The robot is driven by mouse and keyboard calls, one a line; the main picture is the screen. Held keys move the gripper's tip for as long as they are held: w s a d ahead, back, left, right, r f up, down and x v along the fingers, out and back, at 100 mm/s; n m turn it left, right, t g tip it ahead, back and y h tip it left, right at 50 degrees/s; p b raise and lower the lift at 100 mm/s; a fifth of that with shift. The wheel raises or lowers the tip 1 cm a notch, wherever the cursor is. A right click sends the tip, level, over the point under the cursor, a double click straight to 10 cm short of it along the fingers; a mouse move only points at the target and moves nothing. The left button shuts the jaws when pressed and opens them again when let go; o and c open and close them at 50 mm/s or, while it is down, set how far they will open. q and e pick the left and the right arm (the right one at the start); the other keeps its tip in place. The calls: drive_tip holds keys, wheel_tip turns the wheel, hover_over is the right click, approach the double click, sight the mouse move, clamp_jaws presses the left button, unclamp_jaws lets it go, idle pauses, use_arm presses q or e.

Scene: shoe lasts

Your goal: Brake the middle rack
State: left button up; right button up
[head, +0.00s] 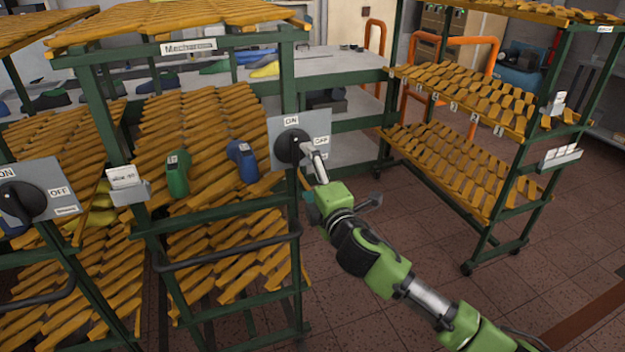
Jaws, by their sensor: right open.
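The middle rack (290,75) is a green frame with slatted orange shelves and a label at its top. On its right post is a grey brake panel (322,122) marked ON above and OFF to the right, with a round black knob (290,146). My right gripper (306,152) is open, with its fingertips at the right side of the knob; I cannot tell whether they touch it. The gripper partly covers the panel's lower right, and the knob's exact setting is unclear. My left gripper is not in view.
A green shoe last (178,174) and a blue one (242,161) sit on the middle rack. Another rack with a similar black knob (22,202) stands close at the left. A third rack (470,150) stands at the right. Tiled floor (400,235) between them is open.

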drive_tip(key=shift+v, duration=1.4)
drive_tip(key=shift+w, duration=0.1)
drive_tip(key=s+d+f+m+g+h, duration=0.1)
drive_tip(key=s+d+f+m+g, duration=0.2)
drive_tip(key=f, duration=0.9)
drive_tip(key=s+d+f+m+g+h, duration=0.1)
drive_tip(key=d+f+m+h, duration=0.3)
drive_tip(key=f, duration=0.9)
drive_tip(key=s+d+f+m+g+y, duration=0.1)
drive_tip(key=s+d+f+m+g, duration=0.2)
drive_tip(key=f, duration=0.9)
drive_tip(key=s+d+f+m+g+h, duration=0.1)
drive_tip(key=s+d+f+g, duration=0.15)
drive_tip(key=s+f, duration=0.6)
drive_tip(key=s+d+f+m+g, duration=0.15)
drive_tip(key=s+d+f, duration=0.25)
drive_tip(key=s+f, duration=0.5)
drive_tip(key=s+d+f+m+g, duration=0.1)
drive_tip(key=s+f, duration=0.4)
drive_tip(key=s, duration=0.7)
drive_tip(key=s+d+f+m+g, duration=0.1)
drive_tip(key=s+f, duration=0.4)
drive_tip(key=s, duration=0.7)
drive_tip(key=s+d+f+m+g, duration=0.1)
drive_tip(key=s+f+m+g, duration=0.2)
drive_tip(key=s, duration=0.9)
wheel_tip(320, 180, down, 2)
drive_tip(key=shift+s+d+f+m+h, duration=0.1)
drive_tip(key=shift+s+d+m+h, duration=0.2)
drive_tip(key=shift+m, duration=0.65)
